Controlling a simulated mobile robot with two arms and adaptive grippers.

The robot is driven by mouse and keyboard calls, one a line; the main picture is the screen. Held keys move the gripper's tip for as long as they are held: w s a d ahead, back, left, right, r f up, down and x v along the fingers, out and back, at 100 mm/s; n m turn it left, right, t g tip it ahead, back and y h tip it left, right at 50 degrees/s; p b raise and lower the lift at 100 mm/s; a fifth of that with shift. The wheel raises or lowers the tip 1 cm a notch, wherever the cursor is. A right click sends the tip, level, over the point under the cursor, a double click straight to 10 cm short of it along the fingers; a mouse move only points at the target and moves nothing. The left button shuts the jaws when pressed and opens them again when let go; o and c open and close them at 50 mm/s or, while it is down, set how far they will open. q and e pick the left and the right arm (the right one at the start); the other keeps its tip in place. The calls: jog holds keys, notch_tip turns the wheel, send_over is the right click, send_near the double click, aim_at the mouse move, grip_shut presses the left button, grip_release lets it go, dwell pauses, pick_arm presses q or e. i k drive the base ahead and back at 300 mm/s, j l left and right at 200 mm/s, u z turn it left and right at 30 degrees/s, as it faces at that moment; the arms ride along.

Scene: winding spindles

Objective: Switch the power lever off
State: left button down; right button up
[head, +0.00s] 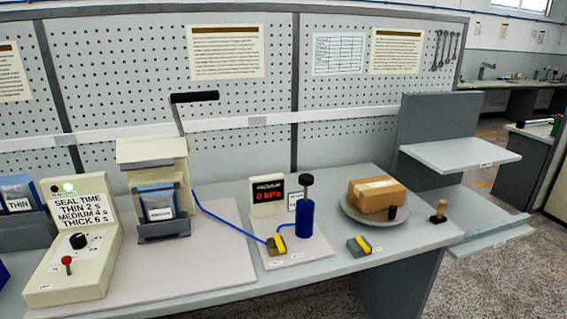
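A small lever with a red ball knob (67,261) stands up from the lower front of a cream control box (66,289) at the left. The small labels near it are too small to read. A green lamp (69,187) glows at the top of the box. A black dial (78,241) sits below a panel reading "SEAL TIME THIN 2 s MEDIUM 4 s THICK 6 s". Neither of my grippers is in view.
Right of the box are a cream sealer (153,152) with a raised black-handled arm (194,97) and a pouch (158,204), a blue pump (305,218), a display reading "0 kPa" (268,190), and a cardboard parcel (376,194) on a round plate. Bare mat (180,270) lies beside the box.

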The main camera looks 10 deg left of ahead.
aim_at(66, 260)
jog(key=u, duration=1.4)
jog(key=l+u, duration=0.45)
jog(key=k+l+u, duration=0.15)
jog(key=u, duration=0.3)
jog(key=k+l+u, duration=0.15)
jog(key=u, duration=0.3)
jog(key=k+l, duration=0.05)
jog(key=l, duration=0.05)
